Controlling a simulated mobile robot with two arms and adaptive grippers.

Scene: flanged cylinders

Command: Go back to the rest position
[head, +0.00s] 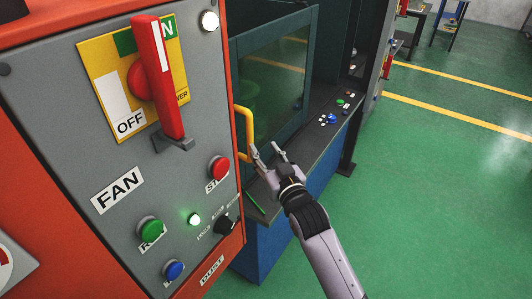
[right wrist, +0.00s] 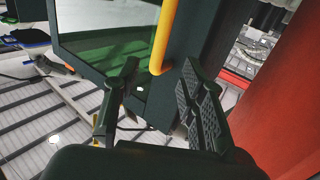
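My right gripper (head: 266,151) is open and empty, its two fingers spread. It is just right of the lower end of a yellow handle (head: 249,127) on a dark machine door with a glass window (head: 275,75). In the right wrist view my gripper (right wrist: 159,70) shows both fingers apart, with the yellow handle (right wrist: 165,35) beyond them, its lower end between the tips. I cannot tell whether a finger touches the handle. My left gripper is out of view.
An orange and grey control cabinet (head: 60,120) stands close on the left, with a red switch lever (head: 158,75), buttons and a lit green lamp (head: 194,219). A button panel (head: 328,119) lies right of the door. Green floor (head: 440,190) is clear at the right.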

